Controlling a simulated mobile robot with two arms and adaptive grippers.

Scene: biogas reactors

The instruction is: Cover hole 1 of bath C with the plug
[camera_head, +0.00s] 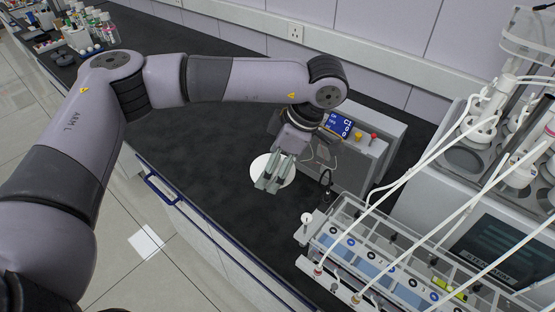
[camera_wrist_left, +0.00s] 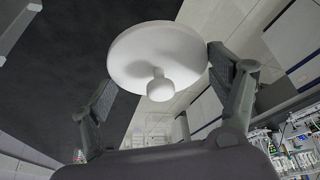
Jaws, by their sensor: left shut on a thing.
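The plug is a white disc (camera_head: 259,165) with a round knob. In the head view it is at my left gripper (camera_head: 268,184), above the dark worktop and partly hidden by the fingers. In the left wrist view the plug (camera_wrist_left: 160,50) shows its knob towards the camera and lies between the fingers of my left gripper (camera_wrist_left: 163,95). The left gripper is shut on it. A grey unit (camera_head: 372,153) with a blue display (camera_head: 338,124) marked with a C stands just behind and right of the gripper. I cannot make out hole 1. My right gripper is not in view.
A clear-walled rack (camera_head: 385,262) with a row of dark round markings stands at the lower right. White tubes cross above it from the glassware (camera_head: 480,125). Bottles (camera_head: 108,30) stand far left. The dark worktop (camera_head: 215,135) left of the gripper is clear.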

